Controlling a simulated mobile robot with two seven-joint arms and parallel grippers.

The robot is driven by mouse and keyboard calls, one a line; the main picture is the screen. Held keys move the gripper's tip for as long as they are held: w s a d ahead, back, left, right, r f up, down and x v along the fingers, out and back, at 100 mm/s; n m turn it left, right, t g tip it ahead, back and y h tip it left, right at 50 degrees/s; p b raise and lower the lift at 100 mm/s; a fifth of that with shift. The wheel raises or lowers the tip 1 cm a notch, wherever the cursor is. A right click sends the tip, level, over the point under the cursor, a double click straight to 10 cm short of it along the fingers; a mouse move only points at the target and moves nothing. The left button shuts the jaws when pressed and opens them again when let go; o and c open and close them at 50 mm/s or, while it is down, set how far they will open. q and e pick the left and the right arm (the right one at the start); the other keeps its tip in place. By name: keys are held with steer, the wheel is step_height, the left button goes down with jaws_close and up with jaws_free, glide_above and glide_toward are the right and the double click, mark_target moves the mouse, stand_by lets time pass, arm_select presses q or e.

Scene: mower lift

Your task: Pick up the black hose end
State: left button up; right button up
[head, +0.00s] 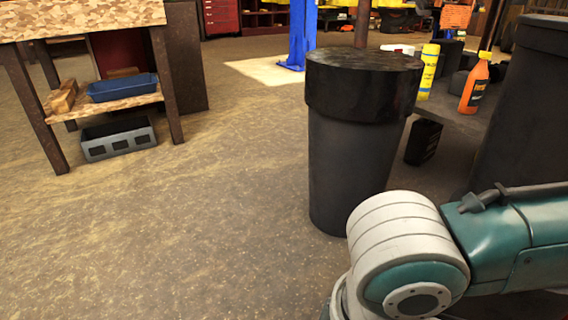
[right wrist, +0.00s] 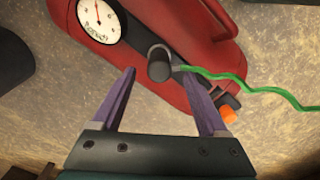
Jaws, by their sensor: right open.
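In the right wrist view a black hose end (right wrist: 159,68), a short dark cylinder seen nearly end-on, is in front of a red tank (right wrist: 215,25). A green hose (right wrist: 225,76) runs from beside it to the right edge. My right gripper (right wrist: 158,73) is open, with its two purple fingers pointing toward the hose end. In the picture the hose end shows between the fingertips; neither finger visibly touches it, and the remaining depth is hard to tell. In the head view only my right arm shows, at the lower right. My left gripper is not in view.
A white dial gauge (right wrist: 101,19) and an orange part (right wrist: 228,115) are close to the fingers. In the head view a black bin (head: 350,150) stands beside my right arm, with an orange bottle (head: 474,84) behind. A workbench (head: 80,15) is left; the middle floor is clear.

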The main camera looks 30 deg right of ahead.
step_height(320, 180, down, 3)
steer(key=shift+d+f+b, duration=0.1)
steer(key=shift+b, duration=0.8)
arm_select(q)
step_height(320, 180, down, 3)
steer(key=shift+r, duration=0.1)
arm_select(e)
jaws_close()
